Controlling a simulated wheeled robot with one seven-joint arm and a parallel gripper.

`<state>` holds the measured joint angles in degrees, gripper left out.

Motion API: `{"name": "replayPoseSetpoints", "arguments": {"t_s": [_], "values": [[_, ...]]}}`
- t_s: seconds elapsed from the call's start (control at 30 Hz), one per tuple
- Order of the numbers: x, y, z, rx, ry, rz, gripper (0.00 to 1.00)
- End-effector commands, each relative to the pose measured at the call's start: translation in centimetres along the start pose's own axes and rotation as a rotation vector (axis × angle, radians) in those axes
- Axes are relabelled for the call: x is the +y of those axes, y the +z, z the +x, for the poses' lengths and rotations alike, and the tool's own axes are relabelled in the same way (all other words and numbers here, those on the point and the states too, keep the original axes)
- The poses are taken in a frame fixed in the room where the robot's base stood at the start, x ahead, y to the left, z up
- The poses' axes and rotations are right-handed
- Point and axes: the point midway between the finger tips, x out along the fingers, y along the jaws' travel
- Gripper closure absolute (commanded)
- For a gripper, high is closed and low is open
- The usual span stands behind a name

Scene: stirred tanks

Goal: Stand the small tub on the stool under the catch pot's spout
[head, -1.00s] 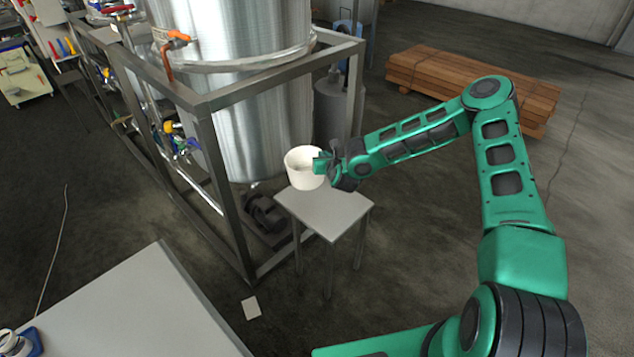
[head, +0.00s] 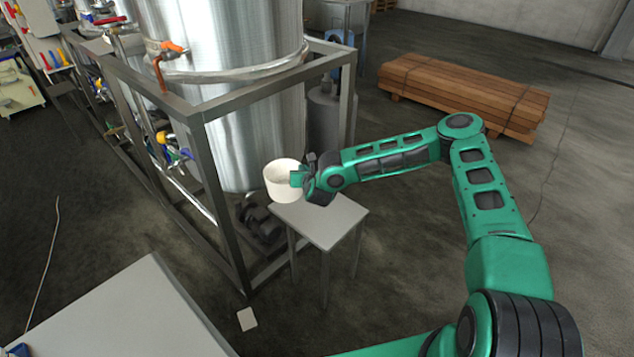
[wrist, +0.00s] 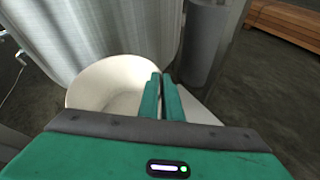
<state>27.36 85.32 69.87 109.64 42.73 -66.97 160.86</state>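The small tub (head: 282,186) is white, round and upright, with its open top up. My gripper (head: 298,178) is shut on its right-hand wall. In the wrist view the two green fingers (wrist: 161,98) are close together, pinching the rim of the tub (wrist: 105,85). The stool (head: 325,220) is a small grey table with thin legs. The tub overlaps its far left corner in the head view; I cannot tell whether it touches the top. A grey cylinder (head: 325,118) behind the frame post may be the catch pot; no spout is visible.
A large steel tank (head: 245,130) stands in a metal frame (head: 213,175) close to the tub's left. A dark motor-like part (head: 258,220) lies low beside the stool. A grey table (head: 130,315) is at front left. Wooden planks (head: 465,92) lie behind my arm.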

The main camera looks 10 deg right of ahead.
Motion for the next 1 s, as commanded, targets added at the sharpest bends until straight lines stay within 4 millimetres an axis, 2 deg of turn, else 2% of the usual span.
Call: {"name": "replayPoseSetpoints", "arguments": {"t_s": [0.3, 0.47, 0.63, 0.87, 1.0], "values": [[-4.8, -0.8, 3.6, -0.003, -0.004, -0.005, 1.00], [-6.5, -1.2, 5.0, -0.003, -0.002, -0.004, 1.00], [-7.1, -1.7, 5.6, -0.001, 0.001, -0.001, 1.00], [-7.6, -4.4, 6.8, -0.001, 0.001, -0.002, 1.00], [-7.7, -5.0, 7.1, -0.003, 0.000, 0.000, 1.00]]}}
